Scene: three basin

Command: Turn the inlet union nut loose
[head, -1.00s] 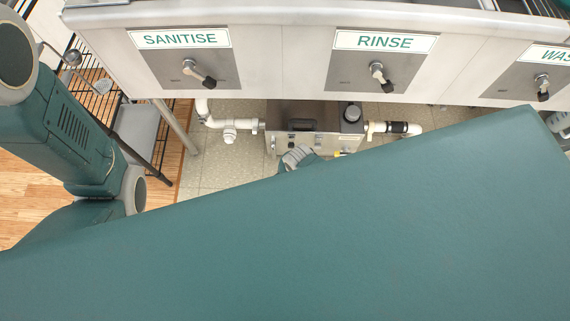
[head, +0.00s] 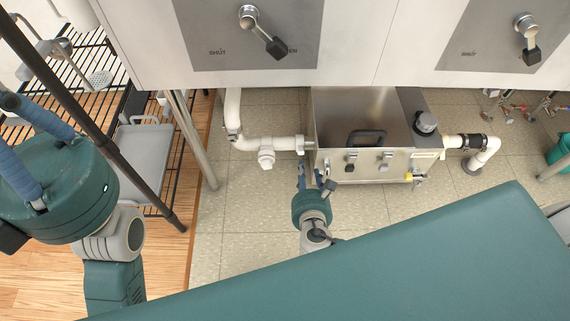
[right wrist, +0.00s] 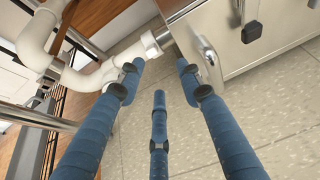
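The inlet union nut (head: 300,145) is a white ring on the white inlet pipe, at the left side of the steel box (head: 365,135). It also shows in the right wrist view (right wrist: 151,43), at the pipe's end beside a short metal stub. My right gripper (head: 312,176) is below the nut in the head view. In the right wrist view its blue fingers (right wrist: 160,68) are spread, point toward the nut and hold nothing; the nut lies just beyond the tips. My left gripper (head: 22,118) is at the left edge, its blue fingers apart and its tips partly out of frame.
The sink front (head: 350,40) with lever handles hangs above the box. A steel leg (head: 192,140) and a wire rack (head: 95,70) with a grey tray (head: 145,150) stand left. A white outlet pipe (head: 487,150) leaves the box at right. Tiled floor (head: 250,215) in front is clear.

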